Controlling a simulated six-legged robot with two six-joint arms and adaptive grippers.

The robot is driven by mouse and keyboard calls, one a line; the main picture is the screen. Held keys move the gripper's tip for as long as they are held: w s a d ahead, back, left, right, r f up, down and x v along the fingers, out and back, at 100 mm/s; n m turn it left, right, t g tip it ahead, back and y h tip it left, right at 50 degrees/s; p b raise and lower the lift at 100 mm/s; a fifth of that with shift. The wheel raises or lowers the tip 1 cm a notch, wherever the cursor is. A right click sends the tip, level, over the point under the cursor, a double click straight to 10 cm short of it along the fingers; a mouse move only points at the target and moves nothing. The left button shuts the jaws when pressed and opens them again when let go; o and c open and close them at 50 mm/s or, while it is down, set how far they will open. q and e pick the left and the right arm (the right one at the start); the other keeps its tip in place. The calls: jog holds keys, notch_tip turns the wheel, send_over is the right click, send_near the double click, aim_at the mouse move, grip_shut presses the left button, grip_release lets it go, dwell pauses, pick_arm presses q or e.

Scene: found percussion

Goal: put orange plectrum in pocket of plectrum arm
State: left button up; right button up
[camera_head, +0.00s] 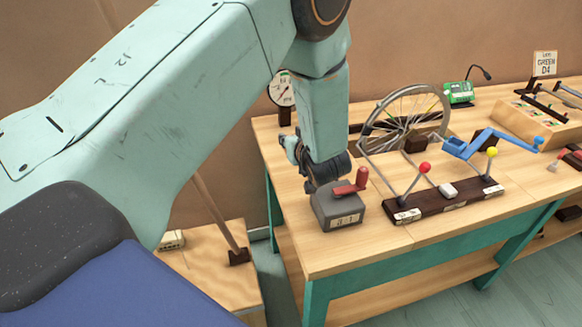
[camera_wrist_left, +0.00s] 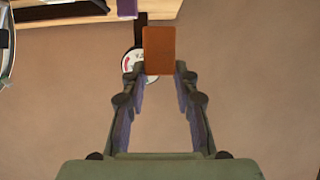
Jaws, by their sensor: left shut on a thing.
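The orange plectrum (camera_wrist_left: 159,50) is a flat orange block, held upright between the fingertips of my left gripper (camera_wrist_left: 160,72) in the left wrist view. In the head view my left gripper (camera_head: 291,147) is small and mostly hidden by my wrist, above the near left part of the bench; the plectrum does not show there. A blue jointed arm (camera_head: 480,141), which looks like the plectrum arm, stands right of a spoked wheel. My right gripper is not in view.
The wooden bench (camera_head: 318,262) carries a grey box with a red crank (camera_head: 340,209), a dark lever base (camera_head: 448,203) with red and yellow knobs, and the spoked wheel (camera_head: 398,122). A round dial (camera_head: 283,91) stands behind; it also shows in the wrist view (camera_wrist_left: 131,60).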

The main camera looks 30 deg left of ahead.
pick_arm(q)
jog(key=f, duration=0.4)
jog(key=shift+w+a+f+b, duration=0.2)
jog(key=shift+a+f+b, duration=0.05)
jog(key=shift+a+b, duration=0.1)
jog(key=shift+w+f, duration=0.1)
jog(key=shift+f, duration=0.2)
jog(key=shift+s+d+f+b, duration=0.15)
jog(key=shift+s+f+b, duration=0.05)
jog(key=shift+f, duration=0.4)
jog(key=shift+s+d+f+b, duration=0.15)
jog(key=shift+f+b, duration=0.05)
jog(key=shift+f, duration=0.35)
jog(key=shift+w+a+f, duration=0.2)
jog(key=shift+f, duration=0.1)
jog(key=o, duration=0.6)
jog(key=shift+w+f, duration=0.1)
jog(key=shift+f, duration=0.05)
jog(key=shift+c, duration=0.2)
jog(key=o, duration=0.4)
jog(key=shift+s+d+r, duration=0.1)
jog(key=shift+s+r, duration=0.15)
jog(key=shift+r, duration=0.05)
jog(key=shift+o, duration=0.2)
jog(key=shift+w+f, duration=0.2)
jog(key=shift+s+d+r+p, duration=0.2)
jog(key=shift+p, duration=0.2)
jog(key=p+v, duration=0.8)
jog(key=v, duration=0.3)
